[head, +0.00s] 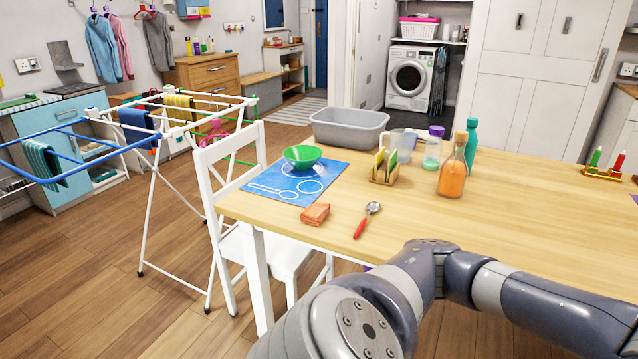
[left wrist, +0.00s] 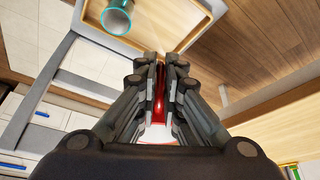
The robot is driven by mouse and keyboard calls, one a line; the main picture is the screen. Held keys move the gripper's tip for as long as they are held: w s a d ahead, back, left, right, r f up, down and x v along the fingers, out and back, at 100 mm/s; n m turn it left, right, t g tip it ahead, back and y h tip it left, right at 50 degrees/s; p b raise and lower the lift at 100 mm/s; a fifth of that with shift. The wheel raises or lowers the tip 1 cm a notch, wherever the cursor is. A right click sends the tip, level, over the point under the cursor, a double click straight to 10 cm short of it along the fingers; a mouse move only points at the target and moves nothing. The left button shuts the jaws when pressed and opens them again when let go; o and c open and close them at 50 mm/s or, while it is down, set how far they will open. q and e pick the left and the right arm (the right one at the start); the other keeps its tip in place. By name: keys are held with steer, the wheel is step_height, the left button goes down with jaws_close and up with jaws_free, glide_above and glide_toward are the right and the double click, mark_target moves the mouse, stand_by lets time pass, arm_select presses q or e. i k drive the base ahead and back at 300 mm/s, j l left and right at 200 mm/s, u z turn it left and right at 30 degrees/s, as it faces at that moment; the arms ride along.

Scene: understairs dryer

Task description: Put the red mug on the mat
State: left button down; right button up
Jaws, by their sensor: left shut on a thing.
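The blue mat (head: 262,194) lies on the left end of the wooden table, with white outlines of cutlery and round shapes printed on it. A green bowl (head: 302,157) stands on its far part. My left gripper (left wrist: 160,72) shows only in the left wrist view, shut on a glossy red thing (left wrist: 159,92), which I take for the red mug. The fingers hide most of it, so its shape and tilt are unclear. No red mug shows in the head view. My right gripper is not in view.
On the table (head: 400,220) are an orange packet (head: 315,214), a red-handled spoon (head: 367,220), a sponge holder (head: 384,175), an orange bottle (head: 452,172) and a grey tub (head: 348,128). A white chair (head: 232,170) stands at the left edge. A teal-rimmed cup (left wrist: 116,17) shows in the wrist view.

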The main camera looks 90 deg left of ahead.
mark_target(306, 189)
steer(key=k+u, duration=0.25)
steer(key=u, duration=0.15)
steer(key=k+j+u, duration=0.1)
steer(key=u, duration=0.3)
steer(key=i+j+u, duration=0.15)
steer(key=u, duration=1.6)
